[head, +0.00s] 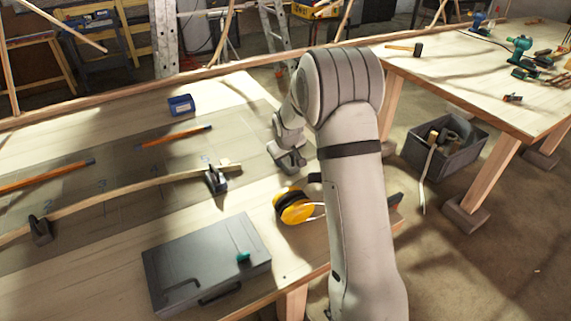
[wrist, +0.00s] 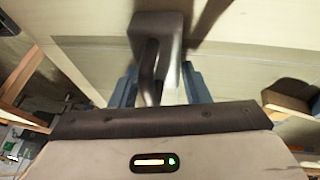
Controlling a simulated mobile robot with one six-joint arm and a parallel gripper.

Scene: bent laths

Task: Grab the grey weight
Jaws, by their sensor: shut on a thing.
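The grey weight (wrist: 178,25) is a block with a bar handle, seen in the wrist view between the blue-grey fingers of my gripper (wrist: 158,88). My gripper is shut on its handle. In the head view my gripper (head: 284,149) is at the right end of the near table, with the grey weight (head: 290,163) at its tip. I cannot tell whether the weight touches the tabletop. My arm hides part of this area.
A bent lath (head: 120,190) lies on the table with dark weights (head: 216,180) along it. A grey case (head: 205,262), yellow ear defenders (head: 293,206), a blue box (head: 181,105) and orange pencils (head: 175,136) lie around. A grey crate (head: 445,148) stands on the floor.

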